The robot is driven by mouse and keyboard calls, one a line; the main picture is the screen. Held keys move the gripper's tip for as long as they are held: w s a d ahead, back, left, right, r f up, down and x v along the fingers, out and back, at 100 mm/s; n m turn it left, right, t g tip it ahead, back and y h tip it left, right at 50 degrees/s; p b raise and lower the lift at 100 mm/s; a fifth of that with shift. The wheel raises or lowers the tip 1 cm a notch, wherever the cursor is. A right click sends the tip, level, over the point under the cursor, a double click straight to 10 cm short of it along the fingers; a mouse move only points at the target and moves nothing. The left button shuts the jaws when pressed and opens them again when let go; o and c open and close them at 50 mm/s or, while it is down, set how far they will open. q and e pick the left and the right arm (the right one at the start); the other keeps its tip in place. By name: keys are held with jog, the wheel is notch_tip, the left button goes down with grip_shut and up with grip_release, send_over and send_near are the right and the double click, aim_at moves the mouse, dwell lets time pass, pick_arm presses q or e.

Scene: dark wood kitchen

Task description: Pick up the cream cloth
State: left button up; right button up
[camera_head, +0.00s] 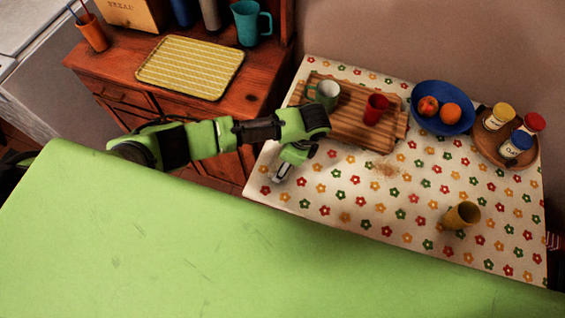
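I see no separate cream cloth in the head view. The table is covered by a cream tablecloth (330,205) printed with red, green and orange flowers. My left arm reaches in from the left, and its gripper (281,174) points down over the table's left front part. The fingers are small and partly hidden by the wrist, so I cannot tell if they are open or shut. My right gripper is out of view.
A striped wooden board (350,122) bears a pale mug (327,95) and a red cup (376,109). A blue fruit bowl (443,122), a round tray (482,148) with jars and a yellow cup (461,215) stand rightward. The table's front middle is clear.

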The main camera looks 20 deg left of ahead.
pick_arm(q)
jog(key=shift+c, duration=0.2)
jog(key=shift+r, duration=0.65)
jog(key=s+d+r+p, duration=0.1)
jog(key=s+d+r, duration=0.2)
jog(key=s+r, duration=0.8)
jog(key=shift+s+r, duration=0.35)
jog(key=shift+s, duration=1)
jog(key=shift+o, duration=0.2)
jog(key=shift+w, duration=0.1)
jog(key=shift+c, duration=0.6)
